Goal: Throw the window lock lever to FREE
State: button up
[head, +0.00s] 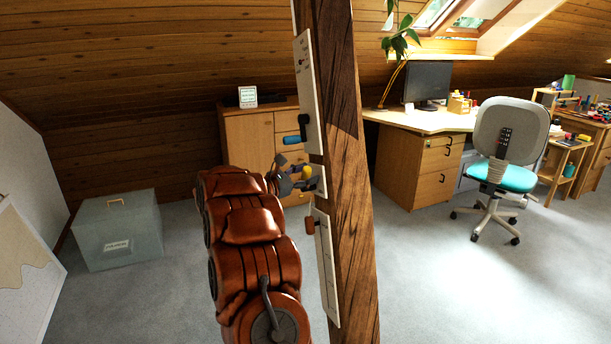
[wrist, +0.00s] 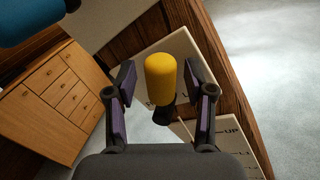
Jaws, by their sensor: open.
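A timber post (head: 345,150) carries three pale plates with levers. The middle plate (wrist: 178,52) has a yellow-handled lever (wrist: 160,78), also in the head view (head: 307,172). Its lettering is mostly hidden behind the lever. My gripper (wrist: 160,88) is open, with its fingers either side of the yellow handle and a gap on both sides. In the head view my gripper (head: 287,178) is close to the post at that plate. I cannot tell which lever is the window lock; FREE is not readable.
A blue-handled lever (head: 292,140) is on the upper plate (head: 306,85), close above my gripper. An orange-brown lever (head: 310,225) is on the lower plate (head: 326,270). A wooden cabinet (head: 248,140) stands behind.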

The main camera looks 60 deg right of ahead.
jog(key=shift+c, duration=0.3)
grip_shut()
dwell(0.3)
